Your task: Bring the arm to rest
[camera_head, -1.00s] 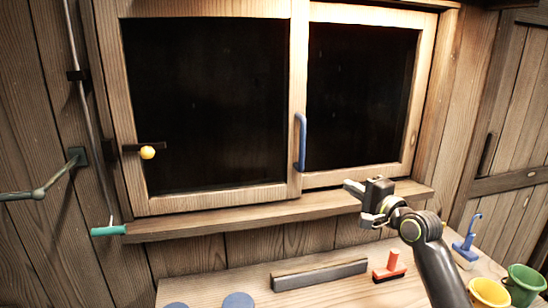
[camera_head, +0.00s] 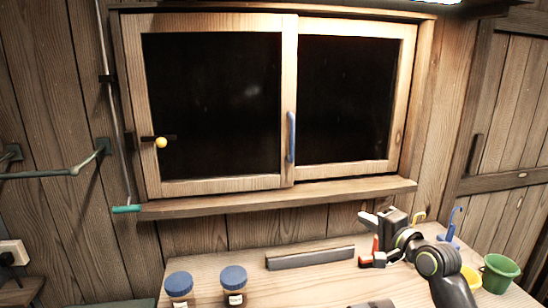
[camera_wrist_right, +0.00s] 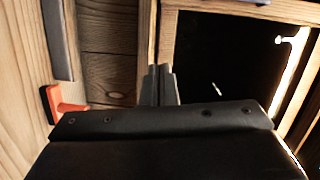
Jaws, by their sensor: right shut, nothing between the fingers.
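My right arm reaches in from the bottom right of the head view, over the right part of the wooden bench (camera_head: 215,270). My right gripper (camera_head: 369,218) is shut and empty, pointing left, just below the window sill (camera_head: 280,199) in the picture. It overlaps a red-handled tool (camera_head: 376,246) on the bench; I cannot tell the gap. In the right wrist view the gripper's fingers (camera_wrist_right: 158,86) are together, with the window frame beyond. The red tool also shows there at the left (camera_wrist_right: 62,103). My left gripper is not in view.
The two-pane window (camera_head: 290,60) has a blue handle (camera_head: 291,137) and a yellow knob (camera_head: 160,142). On the bench are a grey bar (camera_head: 311,258), blue-lidded jars (camera_head: 233,284), a green pot (camera_head: 499,277), a yellow pot (camera_head: 468,277) and a blue hook (camera_head: 452,223).

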